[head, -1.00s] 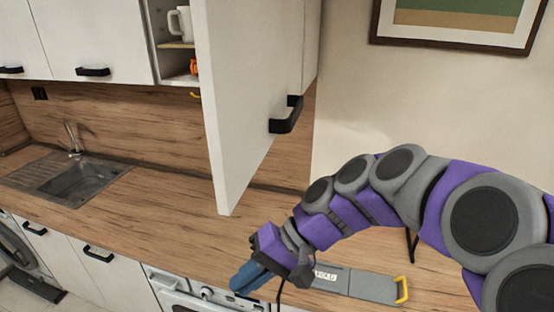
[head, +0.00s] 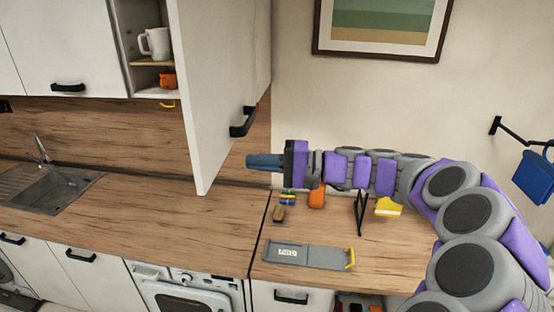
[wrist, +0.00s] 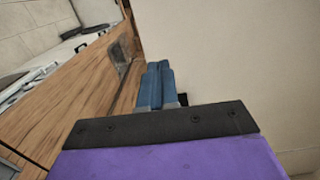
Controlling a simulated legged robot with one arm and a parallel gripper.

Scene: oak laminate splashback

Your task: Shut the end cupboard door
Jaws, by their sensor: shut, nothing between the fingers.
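The end cupboard door (head: 215,80) is white with a black handle (head: 243,121) and stands wide open from the wall cupboard. My gripper (head: 250,161) is shut and empty, its blue fingers pointing left, just below and right of the handle in the head view. I cannot tell whether it touches the door. In the wrist view the blue fingers (wrist: 155,80) lie together in front of a pale surface.
The wooden worktop (head: 150,225) runs below, with a sink (head: 45,187) at left. A grey tray with a yellow handle (head: 312,255), an orange item (head: 317,196) and a yellow item (head: 388,207) lie on the right worktop. A framed picture (head: 382,26) hangs on the wall.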

